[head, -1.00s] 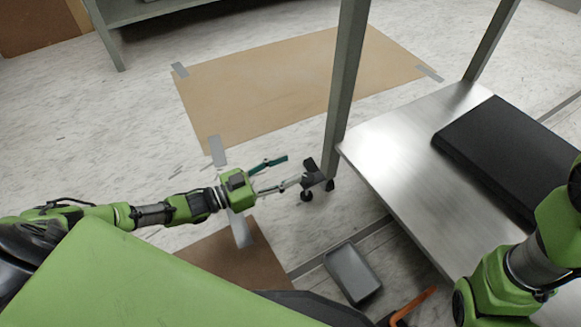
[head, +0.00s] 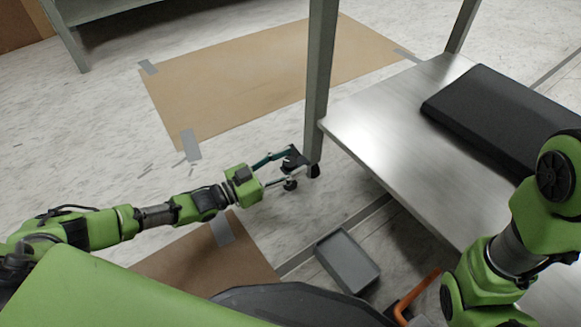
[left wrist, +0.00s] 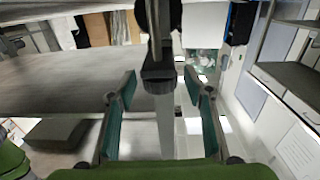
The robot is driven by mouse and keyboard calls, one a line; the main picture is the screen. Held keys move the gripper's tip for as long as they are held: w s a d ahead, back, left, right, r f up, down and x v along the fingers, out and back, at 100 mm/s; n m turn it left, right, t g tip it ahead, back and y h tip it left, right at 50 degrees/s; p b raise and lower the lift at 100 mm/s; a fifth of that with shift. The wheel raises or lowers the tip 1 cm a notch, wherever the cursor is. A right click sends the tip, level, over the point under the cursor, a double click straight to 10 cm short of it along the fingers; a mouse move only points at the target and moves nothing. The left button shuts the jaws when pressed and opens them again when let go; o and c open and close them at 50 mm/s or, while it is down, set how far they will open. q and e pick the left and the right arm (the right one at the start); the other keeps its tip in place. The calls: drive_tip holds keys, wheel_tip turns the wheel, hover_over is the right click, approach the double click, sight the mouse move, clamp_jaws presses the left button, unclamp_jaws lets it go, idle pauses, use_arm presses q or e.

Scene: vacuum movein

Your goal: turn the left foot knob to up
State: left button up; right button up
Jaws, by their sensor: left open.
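The left foot knob (head: 293,157) is a small black piece low on the near leg of the metal table, above black casters. My left gripper (head: 296,164) reaches it from the left in the head view, its fingers open with one on each side of the knob. In the left wrist view, the open teal-padded fingers (left wrist: 163,95) stand apart, with the dark foot piece (left wrist: 158,62) and the grey leg (left wrist: 165,120) between and beyond them. I cannot tell whether the pads touch the knob, nor its exact turn. My right gripper is out of view.
The metal table's lower shelf (head: 370,125) carries a black slab (head: 500,118). A grey tray (head: 347,262) and an orange handle (head: 415,293) lie nearby. A taped brown sheet (head: 240,80) lies on the floor behind the leg.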

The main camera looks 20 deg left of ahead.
use_arm(q)
drive_tip(key=shift+w+d, duration=0.15)
drive_tip(key=shift+w, duration=0.05)
drive_tip(key=c, duration=1.2)
drive_tip(key=shift+o, duration=0.2)
drive_tip(key=shift+r+y+p, duration=0.15)
drive_tip(key=shift+y+p, duration=0.15)
drive_tip(key=shift+p, duration=0.3)
drive_tip(key=n+t+y+p, duration=0.1)
drive_tip(key=n+y+p, duration=0.1)
drive_tip(key=p, duration=0.1)
drive_tip(key=n+t+y+p, duration=0.2)
drive_tip(key=p, duration=0.2)
drive_tip(key=shift+s+r+y+p, duration=0.1)
drive_tip(key=shift+s+y+p, duration=0.05)
drive_tip(key=shift+y+p, duration=0.2)
drive_tip(key=shift+f+n+t+y+p, duration=0.15)
drive_tip(key=shift+n+t+y+p, duration=0.1)
drive_tip(key=shift+n+y+p, duration=0.5)
drive_tip(key=shift+f+n+t+y+p, duration=0.1)
drive_tip(key=shift+n+t+y+p, duration=0.2)
drive_tip(key=shift+y, duration=0.7)
drive_tip(key=o, duration=1.2)
drive_tip(key=shift+c, duration=0.2)
